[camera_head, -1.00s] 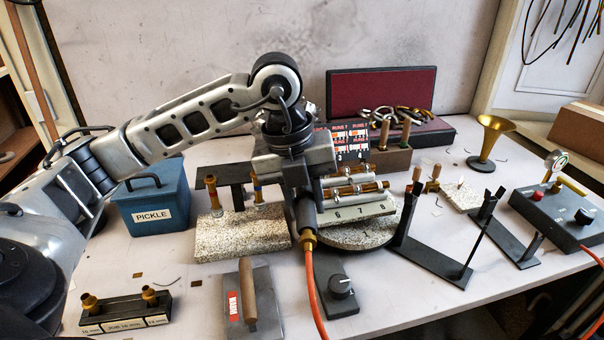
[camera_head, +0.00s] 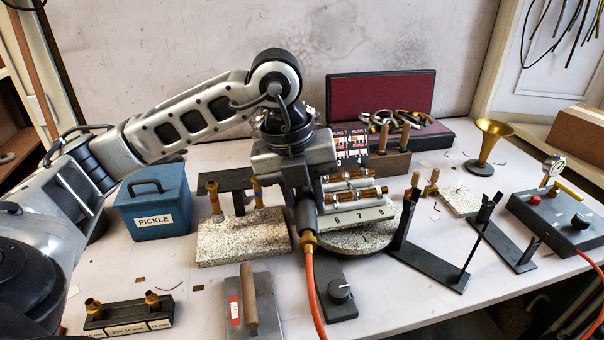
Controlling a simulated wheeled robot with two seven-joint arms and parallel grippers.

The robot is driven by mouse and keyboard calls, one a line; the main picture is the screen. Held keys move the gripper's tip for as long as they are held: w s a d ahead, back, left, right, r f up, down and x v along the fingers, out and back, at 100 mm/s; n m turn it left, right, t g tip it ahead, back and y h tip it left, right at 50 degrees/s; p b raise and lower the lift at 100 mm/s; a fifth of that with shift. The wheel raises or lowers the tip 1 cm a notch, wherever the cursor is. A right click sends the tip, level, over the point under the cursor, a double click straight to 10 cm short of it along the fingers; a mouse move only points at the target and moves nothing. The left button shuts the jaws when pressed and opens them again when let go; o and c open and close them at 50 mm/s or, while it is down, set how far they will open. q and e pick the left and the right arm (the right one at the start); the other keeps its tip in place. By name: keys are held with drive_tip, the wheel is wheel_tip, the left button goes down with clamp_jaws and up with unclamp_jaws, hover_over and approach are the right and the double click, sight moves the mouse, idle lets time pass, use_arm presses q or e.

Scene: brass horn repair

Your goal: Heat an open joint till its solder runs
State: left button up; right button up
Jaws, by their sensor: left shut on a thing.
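My left gripper (camera_head: 302,190) points down and is shut on a dark torch handle (camera_head: 306,218). A brass fitting and an orange hose (camera_head: 314,285) trail from the handle toward the front. The torch's tip is hidden behind the gripper, and I see no flame. Just right of the gripper, brass and silver tube assemblies (camera_head: 352,198) lie on a numbered pale rack (camera_head: 362,215) over a round speckled turntable (camera_head: 352,241). The gripper covers their left ends, so I cannot tell the state of any joint or its solder. My right gripper is not in view.
A speckled block (camera_head: 240,243) with upright brass tubes stands left of the gripper, before a blue PICKLE box (camera_head: 155,212). Dark stands (camera_head: 430,262) and a grey gauge box (camera_head: 560,222) stand right. A grey plate with a wooden handle (camera_head: 250,300) lies in front.

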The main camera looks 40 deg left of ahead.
use_arm(q)
drive_tip(key=r, duration=0.2)
drive_tip(key=s+d+r+p, duration=0.1)
drive_tip(key=r+p, duration=0.1)
drive_tip(key=r, duration=0.1)
drive_tip(key=shift+s+d+r, duration=0.2)
drive_tip(key=shift+s+r, duration=0.1)
drive_tip(key=shift+s+d+r, duration=0.15)
drive_tip(key=shift+s+r, duration=0.05)
drive_tip(key=shift+r, duration=0.4)
drive_tip(key=shift+s+d+r, duration=0.15)
drive_tip(key=shift+s+r, duration=0.1)
drive_tip(key=shift+r, duration=0.35)
drive_tip(key=shift+s+d+r, duration=0.15)
drive_tip(key=shift+s+r, duration=0.05)
drive_tip(key=shift+r, duration=0.4)
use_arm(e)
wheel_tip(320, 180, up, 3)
